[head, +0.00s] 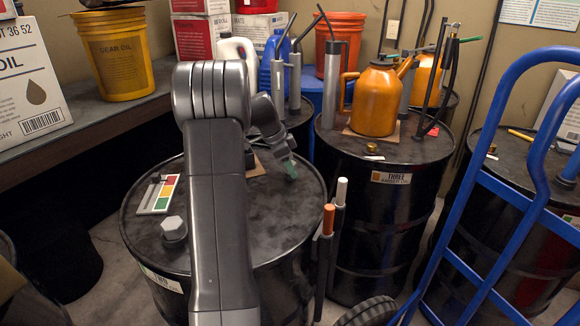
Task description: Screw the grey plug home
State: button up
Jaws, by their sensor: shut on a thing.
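A light grey plug (173,225) with a six-sided head sits at the front left of the lid of the black drum (245,220) labelled TWO. It looks upright, but I cannot tell how deep it sits. My gripper (286,164) points down over the back right of the same lid, well apart from this plug. It is shut on a small greenish thing (291,171) at its tip. That thing is too small to make out, and I cannot tell whether it touches the lid. My arm hides the middle of the lid.
A card with coloured squares (158,193) lies on the lid's left. Orange-capped (328,220) and white-capped (341,192) rods stand at its right edge. Drum THREE (385,200) bears an orange can (376,102). A blue hand truck (500,190) stands at right. The lid's front right is clear.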

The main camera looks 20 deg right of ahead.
jog(key=m+g+p, duration=0.1)
jog(key=m, duration=0.1)
jog(key=m+p, duration=0.1)
jog(key=m, duration=0.1)
jog(key=shift+d+r+m+g+y, duration=0.1)
jog(key=shift+r+m+g+y, duration=0.05)
jog(key=shift+m+g+y, duration=0.2)
jog(key=shift+m, duration=0.65)
jog(key=shift+r+m+g+y+p, duration=0.1)
jog(key=shift+m+g+y+p, duration=0.35)
jog(key=shift+m+p, duration=0.6)
jog(key=m+y+p, duration=0.1)
jog(key=m, duration=0.2)
jog(key=shift+m+g+p, duration=0.25)
jog(key=shift+g+p, duration=0.1)
jog(key=shift+g, duration=0.05)
jog(key=shift+f+m, duration=0.2)
jog(key=shift+m, duration=0.2)
